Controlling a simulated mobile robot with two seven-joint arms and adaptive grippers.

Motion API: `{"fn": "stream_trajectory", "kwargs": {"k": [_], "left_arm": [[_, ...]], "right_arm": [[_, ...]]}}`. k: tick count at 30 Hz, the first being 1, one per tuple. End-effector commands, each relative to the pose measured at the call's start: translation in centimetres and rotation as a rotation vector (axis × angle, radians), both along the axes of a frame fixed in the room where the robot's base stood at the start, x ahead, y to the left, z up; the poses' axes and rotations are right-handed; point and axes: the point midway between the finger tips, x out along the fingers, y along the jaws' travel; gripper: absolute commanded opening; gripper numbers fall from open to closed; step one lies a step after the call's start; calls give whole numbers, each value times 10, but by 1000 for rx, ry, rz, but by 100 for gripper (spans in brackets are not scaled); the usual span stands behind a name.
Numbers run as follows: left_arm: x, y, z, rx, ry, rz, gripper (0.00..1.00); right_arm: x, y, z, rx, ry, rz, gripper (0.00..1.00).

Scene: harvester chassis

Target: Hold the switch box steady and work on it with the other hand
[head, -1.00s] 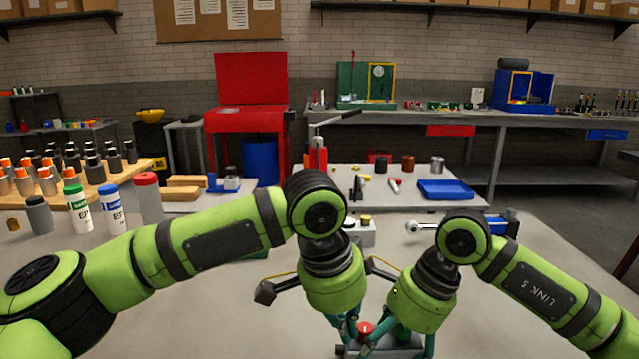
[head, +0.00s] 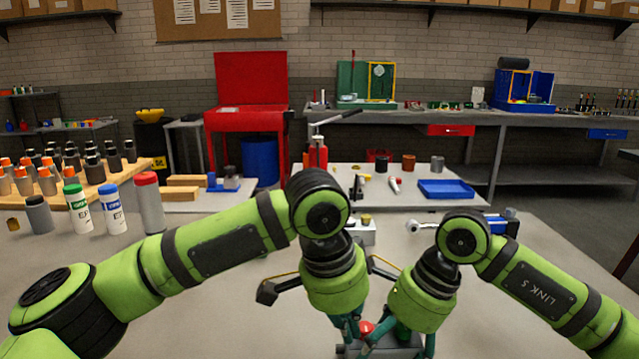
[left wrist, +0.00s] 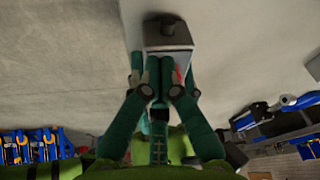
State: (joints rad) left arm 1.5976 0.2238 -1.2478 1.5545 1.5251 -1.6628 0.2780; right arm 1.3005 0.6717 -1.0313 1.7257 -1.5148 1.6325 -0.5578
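The switch box, a grey box with a red button (head: 366,327), sits low in the head view, partly hidden by my grippers. My left gripper (head: 350,330) points down at its left side.
A ratchet-like tool (head: 425,226) lies to the right. Bottles (head: 112,207) stand at left, and a blue tray (head: 446,189) lies on the far table. The table at the right front is fairly clear.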

Motion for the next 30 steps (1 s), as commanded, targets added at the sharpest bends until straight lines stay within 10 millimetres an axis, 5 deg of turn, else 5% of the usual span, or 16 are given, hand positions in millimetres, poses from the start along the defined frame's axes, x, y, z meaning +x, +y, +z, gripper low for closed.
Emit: {"fn": "stream_trajectory", "kwargs": {"k": [8,21,30], "left_arm": [[-3,5,4,-5,-2,-1,0],[-3,5,53,-2,-1,0,0],[-3,6,61,0,0,0,0]], "right_arm": [[0,1,1,4,-3,2,20],[0,0,1,2,-2,0,20],[0,0,1,2,-2,0,20]]}}
